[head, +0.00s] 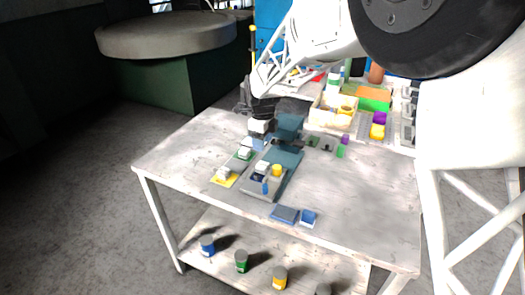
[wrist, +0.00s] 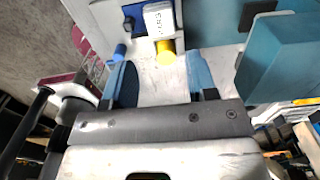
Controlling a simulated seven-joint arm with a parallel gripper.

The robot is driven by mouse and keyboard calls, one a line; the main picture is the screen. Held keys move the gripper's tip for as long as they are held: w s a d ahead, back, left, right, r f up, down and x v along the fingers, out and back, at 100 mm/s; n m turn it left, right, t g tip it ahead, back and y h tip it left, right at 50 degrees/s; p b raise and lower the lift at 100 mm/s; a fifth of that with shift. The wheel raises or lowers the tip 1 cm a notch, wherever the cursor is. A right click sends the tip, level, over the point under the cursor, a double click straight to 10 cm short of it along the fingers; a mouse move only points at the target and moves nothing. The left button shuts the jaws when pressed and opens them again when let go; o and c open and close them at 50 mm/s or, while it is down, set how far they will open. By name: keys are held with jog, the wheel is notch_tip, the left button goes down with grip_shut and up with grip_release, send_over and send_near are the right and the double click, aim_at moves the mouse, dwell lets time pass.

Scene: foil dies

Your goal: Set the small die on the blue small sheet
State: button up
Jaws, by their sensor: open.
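My gripper (wrist: 162,88) is open, with its two blue-tipped fingers apart and nothing seen held between them. In the head view, my gripper (head: 260,122) is over the back left of the table. A white lettered block (wrist: 158,18) stands beyond the fingers, by a yellow cylinder (wrist: 165,52) and a blue cylinder (wrist: 118,53). These sit around a grey tray (head: 257,194). White blocks stand on a yellow sheet (head: 222,182) and a green sheet (head: 244,154). A blue patch (head: 257,145) shows behind the green sheet. Which block is the small die I cannot tell.
A teal press (head: 287,128) stands beside my gripper and also fills the right of the wrist view (wrist: 285,60). A dark blue pad (head: 284,214) and a blue-and-white block (head: 308,217) lie near the front edge. The table's right side (head: 375,195) is clear.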

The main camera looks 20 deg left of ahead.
jog(key=shift+r, duration=0.8)
dwell(0.4)
jog(key=s+d+r+n, duration=0.3)
jog(key=d+r, duration=0.1)
jog(key=d, duration=0.6)
jog(key=s+d+r+n+t, duration=0.15)
jog(key=d+r, duration=0.25)
jog(key=d, duration=0.6)
jog(key=s+d+r+n, duration=0.3)
jog(key=s+d+r, duration=0.1)
jog(key=d, duration=0.6)
jog(key=s+d+f+n+t, duration=0.1)
jog(key=s+d+n, duration=0.9)
jog(key=s+d, duration=1.2)
jog(key=s, duration=0.2)
jog(key=shift+s+f, duration=0.35)
jog(key=shift+f, duration=0.05)
